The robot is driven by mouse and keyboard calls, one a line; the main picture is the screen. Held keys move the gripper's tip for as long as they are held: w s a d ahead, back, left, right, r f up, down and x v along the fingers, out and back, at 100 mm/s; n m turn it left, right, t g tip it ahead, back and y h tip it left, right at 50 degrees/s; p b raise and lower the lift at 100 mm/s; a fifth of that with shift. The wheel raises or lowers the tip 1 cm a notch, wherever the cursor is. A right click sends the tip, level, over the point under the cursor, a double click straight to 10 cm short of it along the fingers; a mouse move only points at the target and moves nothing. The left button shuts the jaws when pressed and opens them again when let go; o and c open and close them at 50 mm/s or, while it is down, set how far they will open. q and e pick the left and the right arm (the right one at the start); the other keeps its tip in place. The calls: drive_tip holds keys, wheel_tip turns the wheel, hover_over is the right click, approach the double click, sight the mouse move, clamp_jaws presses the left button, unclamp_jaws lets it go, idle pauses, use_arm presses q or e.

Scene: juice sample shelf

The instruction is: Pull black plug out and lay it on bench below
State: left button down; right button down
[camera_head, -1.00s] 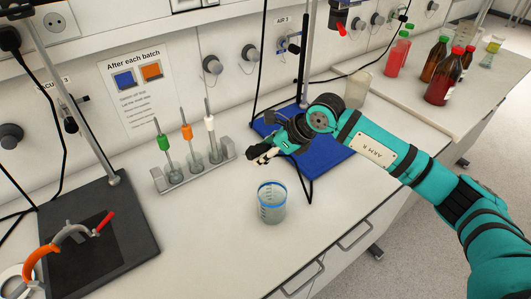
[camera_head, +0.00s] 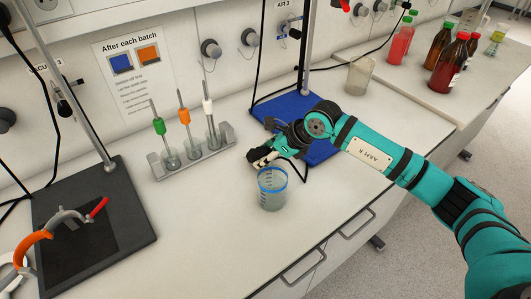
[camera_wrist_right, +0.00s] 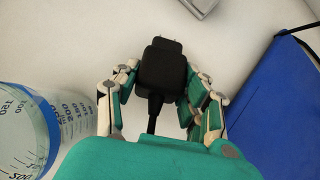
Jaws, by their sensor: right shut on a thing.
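My right gripper (camera_head: 258,160) is shut on the black plug, low over the white bench (camera_head: 200,225), between the sample rack and the blue-rimmed beaker. In the right wrist view the black plug (camera_wrist_right: 162,65) sits between the fingers of the gripper (camera_wrist_right: 160,85), with its prongs pointing away and its black cord running back toward the palm. In the head view the fingers mostly hide the plug. The cord loops down beside the gripper. I cannot tell whether the plug touches the bench. My left gripper is not in view.
The graduated beaker (camera_head: 272,190) stands close in front of the gripper. A rack (camera_head: 205,155) with green, orange and white-collared probes stands left. A black stand base (camera_head: 135,225) is at left. Bare bench lies left of the beaker.

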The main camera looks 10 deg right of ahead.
drive_tip(key=c, duration=0.6)
unclamp_jaws()
drive_tip(key=v, duration=1.2)
